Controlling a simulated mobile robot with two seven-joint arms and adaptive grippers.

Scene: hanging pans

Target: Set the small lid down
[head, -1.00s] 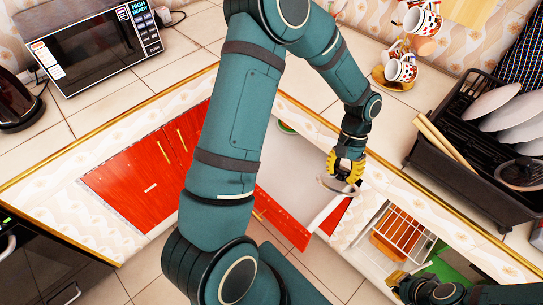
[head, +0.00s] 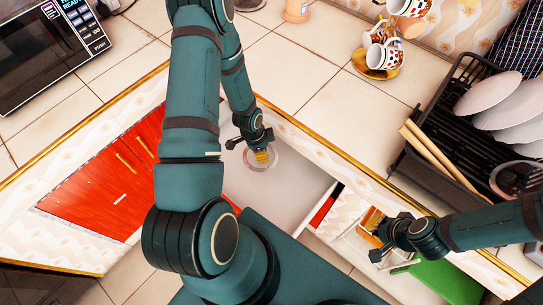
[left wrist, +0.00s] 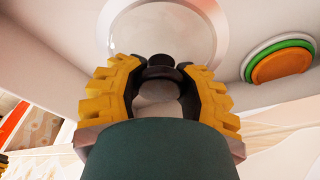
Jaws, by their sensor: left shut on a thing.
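The small lid (head: 262,156) is round and clear, with a pale rim. It is inside the pulled-out white drawer (head: 275,195), near its back end in the head view. My left gripper (head: 264,156) is above the lid and shut on its black knob. In the left wrist view the lid (left wrist: 165,30) shows beyond the yellow fingers (left wrist: 160,80), with the dark knob between them. I cannot tell whether the lid touches the drawer floor. My right gripper (head: 378,238) is out at the right, over a wire rack; its fingertips are unclear.
Round orange, green and white items (left wrist: 281,62) lie in the drawer beside the lid. The drawer walls stand close around. A black dish rack (head: 440,150) with plates stands on the counter at right. A microwave (head: 45,45) stands at upper left. The drawer's front part is clear.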

